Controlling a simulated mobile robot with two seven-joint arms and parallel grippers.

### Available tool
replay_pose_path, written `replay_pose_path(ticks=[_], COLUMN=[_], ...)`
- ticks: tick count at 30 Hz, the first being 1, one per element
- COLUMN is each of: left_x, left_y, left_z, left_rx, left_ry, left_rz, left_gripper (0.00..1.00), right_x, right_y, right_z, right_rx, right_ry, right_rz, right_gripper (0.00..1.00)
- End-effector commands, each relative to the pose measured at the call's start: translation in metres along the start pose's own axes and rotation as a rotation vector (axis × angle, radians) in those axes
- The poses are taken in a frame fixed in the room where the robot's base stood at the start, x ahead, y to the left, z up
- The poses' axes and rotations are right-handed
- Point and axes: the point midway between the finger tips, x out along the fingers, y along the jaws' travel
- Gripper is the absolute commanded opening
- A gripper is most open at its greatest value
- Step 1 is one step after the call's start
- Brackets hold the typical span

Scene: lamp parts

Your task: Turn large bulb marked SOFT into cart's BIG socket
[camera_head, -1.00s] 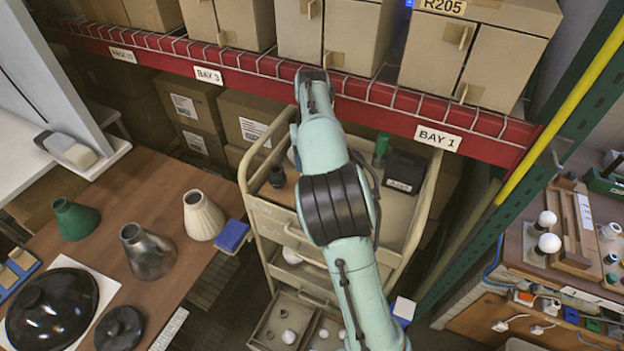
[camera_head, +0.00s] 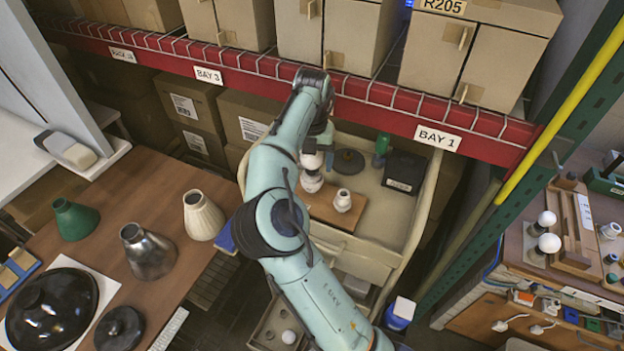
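My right arm reaches in from the bottom and bends down over the cart (camera_head: 385,225). Its gripper (camera_head: 318,155) is above the left part of the cart top, largely hidden by my wrist, and its fingers cannot be made out. A rounded white thing (camera_head: 312,161), possibly the bulb, shows right at the gripper. Directly below it is a white socket-like part (camera_head: 311,183) on a brown board (camera_head: 326,208). Whether they touch is unclear. A second white socket (camera_head: 343,200) stands to the right on the board. SOFT and BIG markings are not readable. My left gripper is out of view.
The cart top also holds a dark disc (camera_head: 348,161), a green bottle (camera_head: 381,150) and a black box (camera_head: 404,171). A red shelf beam (camera_head: 375,97) runs behind. Lampshades, including a cream one (camera_head: 203,215), stand on the left table. White bulbs (camera_head: 548,243) sit on the right bench.

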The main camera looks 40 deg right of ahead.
Motion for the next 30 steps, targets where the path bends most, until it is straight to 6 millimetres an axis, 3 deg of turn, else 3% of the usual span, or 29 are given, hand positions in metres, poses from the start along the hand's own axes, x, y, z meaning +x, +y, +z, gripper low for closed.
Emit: replay_pose_path(ticks=[8, 18, 25, 30], left_x=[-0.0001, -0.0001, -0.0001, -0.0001], left_y=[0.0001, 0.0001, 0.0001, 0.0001], left_z=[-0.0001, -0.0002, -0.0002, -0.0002], left_rx=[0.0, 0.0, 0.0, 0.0], left_ry=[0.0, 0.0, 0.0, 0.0], left_rz=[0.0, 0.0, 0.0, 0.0], left_gripper=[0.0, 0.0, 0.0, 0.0], right_x=[-0.0007, -0.0009, -0.001, -0.0011], right_y=[0.0001, 0.0002, 0.0003, 0.0002], right_z=[0.0001, 0.0, 0.0002, 0.0002], right_rx=[-0.027, -0.542, -0.73, -1.033], right_ry=[-0.001, -0.001, -0.002, -0.001], right_rz=[0.001, 0.004, 0.004, 0.005], right_gripper=[0.79, 0.79, 0.79, 0.79])
